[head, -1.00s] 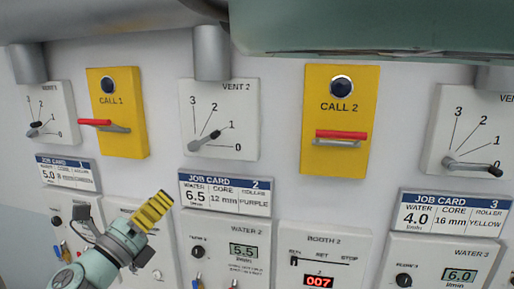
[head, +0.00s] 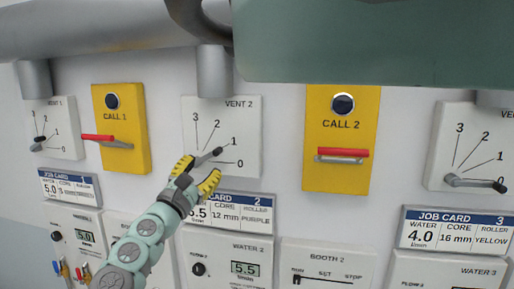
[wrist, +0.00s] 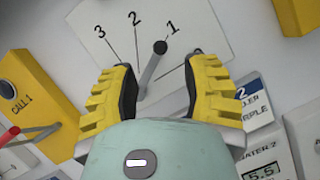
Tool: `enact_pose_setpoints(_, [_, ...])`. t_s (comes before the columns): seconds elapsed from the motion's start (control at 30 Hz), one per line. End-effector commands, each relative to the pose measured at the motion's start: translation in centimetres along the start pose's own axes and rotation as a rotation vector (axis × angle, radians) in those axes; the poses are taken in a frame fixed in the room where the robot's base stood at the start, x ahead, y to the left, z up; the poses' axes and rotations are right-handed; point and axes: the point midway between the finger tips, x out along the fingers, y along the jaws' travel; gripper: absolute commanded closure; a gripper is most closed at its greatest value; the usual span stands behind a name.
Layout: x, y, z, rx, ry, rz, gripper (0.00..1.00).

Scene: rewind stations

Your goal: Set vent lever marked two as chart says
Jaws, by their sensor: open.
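The vent 2 lever (head: 207,157) sits on a white panel (head: 246,116) with a dial marked 0, 1, 2 and 3. The grey lever with its dark knob points at mark 1. In the wrist view the lever (wrist: 151,72) stands between the two yellow fingers. My gripper (head: 201,170) is open in front of the lower left of the panel, its fingers on either side of the lever. It also shows in the wrist view (wrist: 160,72). Whether a finger touches the lever cannot be told. No vent chart can be made out.
Job card 2 (head: 258,199) is below the panel, partly hidden by my gripper. Yellow call 1 (head: 122,160) and call 2 (head: 340,180) boxes with red handles flank it. The vent 1 lever (head: 38,143) and vent 3 lever (head: 475,184) are farther out. A large pipe runs above.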

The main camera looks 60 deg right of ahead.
Motion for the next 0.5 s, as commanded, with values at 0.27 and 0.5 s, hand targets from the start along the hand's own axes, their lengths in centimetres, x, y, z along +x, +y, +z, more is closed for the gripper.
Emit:
enact_pose_setpoints(0.27, [4.0, 0.1, 0.3, -0.006, -0.001, 0.000, 0.53])
enact_pose_setpoints(0.5, [7.2, 0.1, 0.3, -0.005, -0.002, 0.001, 0.53])
